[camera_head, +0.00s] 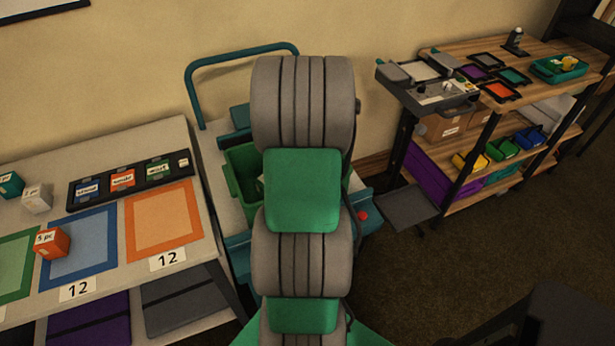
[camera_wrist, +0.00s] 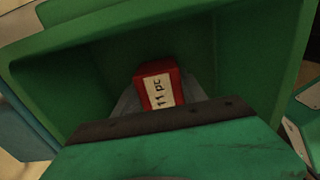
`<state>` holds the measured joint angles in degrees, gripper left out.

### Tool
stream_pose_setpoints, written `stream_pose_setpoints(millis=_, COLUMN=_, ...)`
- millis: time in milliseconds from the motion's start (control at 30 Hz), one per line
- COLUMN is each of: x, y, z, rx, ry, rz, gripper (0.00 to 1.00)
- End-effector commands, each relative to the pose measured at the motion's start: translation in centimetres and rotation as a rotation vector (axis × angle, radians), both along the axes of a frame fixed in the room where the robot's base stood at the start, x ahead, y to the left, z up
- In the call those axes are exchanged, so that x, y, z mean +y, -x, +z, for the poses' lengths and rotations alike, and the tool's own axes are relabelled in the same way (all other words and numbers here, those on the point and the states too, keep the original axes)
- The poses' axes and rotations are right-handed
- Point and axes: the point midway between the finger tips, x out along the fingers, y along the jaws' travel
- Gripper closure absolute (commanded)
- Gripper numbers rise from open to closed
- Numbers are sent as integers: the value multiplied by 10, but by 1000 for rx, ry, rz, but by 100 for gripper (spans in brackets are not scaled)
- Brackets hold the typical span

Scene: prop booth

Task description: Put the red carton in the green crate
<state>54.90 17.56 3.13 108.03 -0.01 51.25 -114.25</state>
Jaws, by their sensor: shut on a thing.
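The red carton (camera_wrist: 143,83) with a white "11 pc" label shows in the wrist view, between the fingers of my gripper (camera_wrist: 160,100). My gripper is shut on it. The carton is inside the outline of the green crate (camera_wrist: 225,60), whose walls surround it in this view. I cannot tell whether the carton touches the crate floor. In the head view the green crate (camera_head: 234,182) stands on a teal cart, partly hidden behind my arm. My gripper and the red carton are hidden there by the arm.
A table at left holds an orange carton (camera_head: 52,243), a white carton (camera_head: 37,198), a teal carton (camera_head: 11,185) and a black label tray (camera_head: 130,180). The teal cart's handle (camera_head: 190,85) rises behind the crate. A wooden shelf bench (camera_head: 545,62) with trays and bins stands at right.

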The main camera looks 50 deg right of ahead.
Motion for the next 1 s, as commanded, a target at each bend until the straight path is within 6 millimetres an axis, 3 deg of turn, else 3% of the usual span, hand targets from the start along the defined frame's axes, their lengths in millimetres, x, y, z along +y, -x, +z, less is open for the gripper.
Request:
stream_pose_setpoints(millis=233, x=0, y=0, z=-1, rx=0, ry=0, rz=-1, gripper=100)
stream_pose_setpoints(millis=267, x=0, y=0, z=-1, rx=0, ry=0, rz=-1, gripper=50)
stream_pose_setpoints(millis=500, x=0, y=0, z=-1, rx=0, ry=0, rz=-1, gripper=31)
stream_pose_setpoints(millis=833, x=0, y=0, z=4, rx=0, ry=0, rz=-1, gripper=30)
stream_pose_setpoints(millis=1000, x=0, y=0, z=33, rx=-1, ry=2, rz=-1, gripper=30)
